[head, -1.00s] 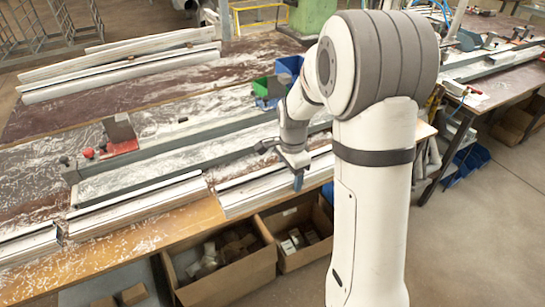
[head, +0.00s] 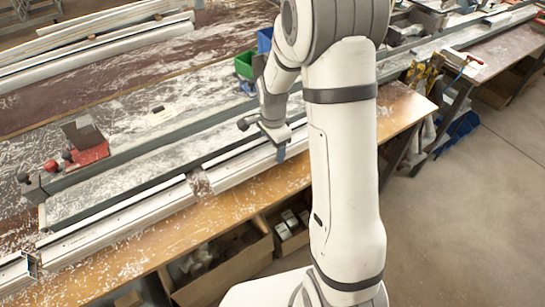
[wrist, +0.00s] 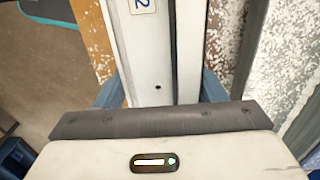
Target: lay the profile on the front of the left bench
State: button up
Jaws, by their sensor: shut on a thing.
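The profile (wrist: 145,60) is a long white and grey bar with a small label bearing a 2, seen in the wrist view running away between my blue fingers. My gripper (wrist: 160,92) is shut on it. In the head view my gripper (head: 281,150) is at the front edge of the left bench (head: 120,255), over the right-hand white length of profile (head: 240,168). More white lengths (head: 120,222) run to the left along the same front edge. I cannot tell whether the held profile rests on the bench or is slightly above it. My arm hides its right part.
A red and grey clamp (head: 88,145) stands behind the front edge. White profiles (head: 90,45) lie at the back. Green and blue bins (head: 245,65) stand near my arm. Cardboard boxes (head: 225,268) sit below the bench. Open floor (head: 470,220) lies right.

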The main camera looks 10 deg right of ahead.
aim_at(274, 167)
jog(key=shift+s+f+p, duration=0.1)
jog(key=shift+f+p, duration=0.25)
jog(key=shift+f, duration=2.2)
jog(key=shift+f, duration=0.2)
jog(key=o, duration=1.4)
jog(key=shift+c, duration=0.2)
